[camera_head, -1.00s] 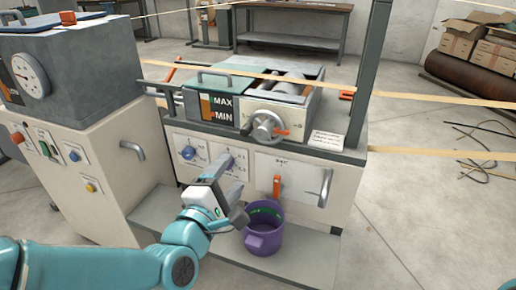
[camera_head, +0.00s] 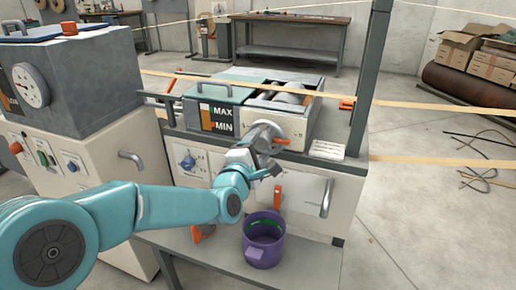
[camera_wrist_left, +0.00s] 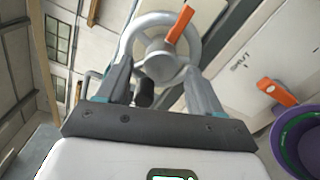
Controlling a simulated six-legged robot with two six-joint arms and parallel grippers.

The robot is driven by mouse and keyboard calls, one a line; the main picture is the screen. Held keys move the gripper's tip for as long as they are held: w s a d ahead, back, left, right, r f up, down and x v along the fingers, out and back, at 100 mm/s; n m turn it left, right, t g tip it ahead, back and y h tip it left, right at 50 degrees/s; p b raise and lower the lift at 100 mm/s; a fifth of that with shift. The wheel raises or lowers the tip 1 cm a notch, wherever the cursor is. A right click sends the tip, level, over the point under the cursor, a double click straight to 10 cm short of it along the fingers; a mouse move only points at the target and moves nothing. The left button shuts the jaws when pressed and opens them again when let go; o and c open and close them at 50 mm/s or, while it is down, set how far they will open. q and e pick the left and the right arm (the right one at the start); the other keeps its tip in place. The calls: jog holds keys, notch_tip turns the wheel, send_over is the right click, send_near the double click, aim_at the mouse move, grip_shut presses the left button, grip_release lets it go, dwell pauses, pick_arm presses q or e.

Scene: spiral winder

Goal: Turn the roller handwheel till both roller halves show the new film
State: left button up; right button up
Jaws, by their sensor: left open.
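The roller handwheel (camera_head: 266,132) is a grey metal wheel with an orange marker on the front of the machine. My left gripper (camera_head: 262,160) is just in front of and below it. In the left wrist view the handwheel (camera_wrist_left: 161,19) is straight ahead, and my left gripper (camera_wrist_left: 160,75) has its two fingers spread either side of its lower part. I cannot tell whether they touch the rim. The wheel's black knob (camera_wrist_left: 145,92) shows between the fingers. The rollers (camera_head: 290,97) show partly in the machine's top; their film cannot be made out. My right gripper is out of view.
A MAX/MIN panel (camera_head: 219,117) is left of the wheel. An orange lever (camera_head: 278,194) and a door handle (camera_head: 326,198) are below. A purple bucket (camera_head: 263,250) stands on the lower shelf. Beige film strips (camera_head: 440,105) cross at the right.

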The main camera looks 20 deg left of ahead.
pick_arm(q)
jog(key=shift+w, duration=0.2)
jog(key=c, duration=1.1)
jog(key=shift+o, duration=0.2)
